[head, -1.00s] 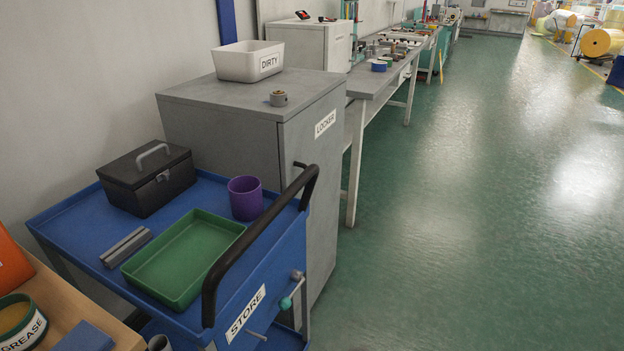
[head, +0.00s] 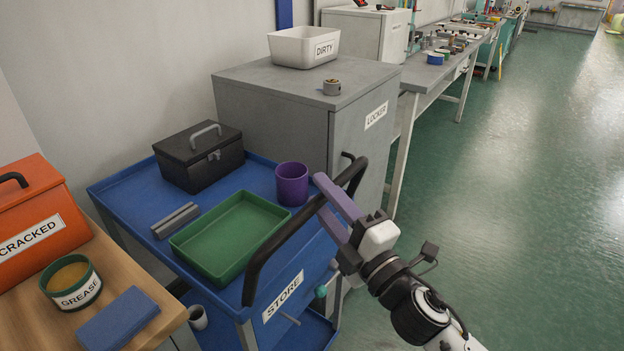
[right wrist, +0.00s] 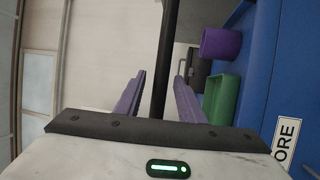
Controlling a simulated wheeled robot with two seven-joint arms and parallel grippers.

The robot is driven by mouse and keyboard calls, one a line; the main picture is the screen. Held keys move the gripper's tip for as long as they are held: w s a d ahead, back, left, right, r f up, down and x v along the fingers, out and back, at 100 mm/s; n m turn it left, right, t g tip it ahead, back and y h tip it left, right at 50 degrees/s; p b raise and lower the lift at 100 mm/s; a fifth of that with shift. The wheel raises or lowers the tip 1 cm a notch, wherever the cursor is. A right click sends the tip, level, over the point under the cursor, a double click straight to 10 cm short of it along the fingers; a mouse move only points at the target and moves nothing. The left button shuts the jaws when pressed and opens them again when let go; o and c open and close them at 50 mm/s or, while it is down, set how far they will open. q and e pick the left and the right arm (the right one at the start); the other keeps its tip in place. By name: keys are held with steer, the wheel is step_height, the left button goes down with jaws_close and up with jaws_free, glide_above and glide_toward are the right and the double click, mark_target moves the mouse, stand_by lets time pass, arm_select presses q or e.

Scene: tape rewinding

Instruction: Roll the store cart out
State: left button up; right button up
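The blue store cart (head: 137,197) stands against the grey locker, its STORE label (head: 283,296) on the end facing the aisle. Its black push handle (head: 276,247) rises along that end. My right gripper (head: 322,196) is open at the handle, its purple fingers pointing toward it. In the right wrist view the dark handle bar (right wrist: 169,50) runs between the two spread fingers (right wrist: 160,80), with a gap on each side. The cart's top carries a black toolbox (head: 200,160), a purple cup (head: 291,184), a green tray (head: 190,246) and a grey metal bar (head: 175,221). My left gripper is not in view.
A wooden bench (head: 150,292) with an orange CRACKED box (head: 40,215), a grease tin (head: 72,284) and a blue block (head: 118,320) stands close at the left. The locker (head: 270,120) bounds the cart behind. Green floor (head: 500,200) is open to the right.

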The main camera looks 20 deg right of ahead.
steer(key=shift+x, duration=2.05)
jaws_close()
